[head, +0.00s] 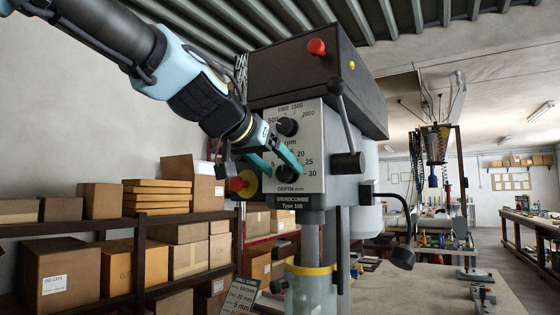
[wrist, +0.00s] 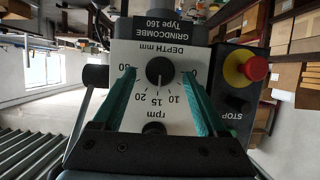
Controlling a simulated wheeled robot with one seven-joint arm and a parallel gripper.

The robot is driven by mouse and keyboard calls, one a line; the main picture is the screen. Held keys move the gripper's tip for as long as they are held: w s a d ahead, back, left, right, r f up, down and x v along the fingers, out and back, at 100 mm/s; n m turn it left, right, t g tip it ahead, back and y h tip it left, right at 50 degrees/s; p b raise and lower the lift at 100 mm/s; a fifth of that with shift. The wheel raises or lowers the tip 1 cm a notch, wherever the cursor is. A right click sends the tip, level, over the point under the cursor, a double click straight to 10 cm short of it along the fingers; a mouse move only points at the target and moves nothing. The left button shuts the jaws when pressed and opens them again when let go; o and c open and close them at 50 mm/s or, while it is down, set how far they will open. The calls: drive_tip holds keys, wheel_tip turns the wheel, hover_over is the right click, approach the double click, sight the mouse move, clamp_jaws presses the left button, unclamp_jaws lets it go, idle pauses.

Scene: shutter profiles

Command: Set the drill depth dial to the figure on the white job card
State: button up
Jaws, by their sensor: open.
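The depth dial (wrist: 160,71) is a round black knob on the drill's pale panel, with a scale from 0 to 30 around it. Its light pointer mark looks to be near 15. It also shows in the head view (head: 284,174), partly behind a finger. My gripper (wrist: 158,75) is open, its green fingers on either side of the knob with gaps visible. How deep the tips reach is unclear. In the head view my gripper (head: 279,166) is in front of the panel. A job card (head: 241,296), greyish here, stands low beside the drill; "20 mm" and "5 mm" are partly legible.
The rpm dial (head: 288,127) sits above the depth dial. A red stop button on yellow (head: 238,184) is left of the panel. A lever (head: 345,130) stands at the right. A red knob (head: 317,47) is on the drill head. Shelves with boxes (head: 165,250) are behind.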

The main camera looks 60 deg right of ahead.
drive_tip(key=shift+d+f, duration=0.2)
drive_tip(key=shift+d, duration=0.3)
clamp_jaws()
idle(0.3)
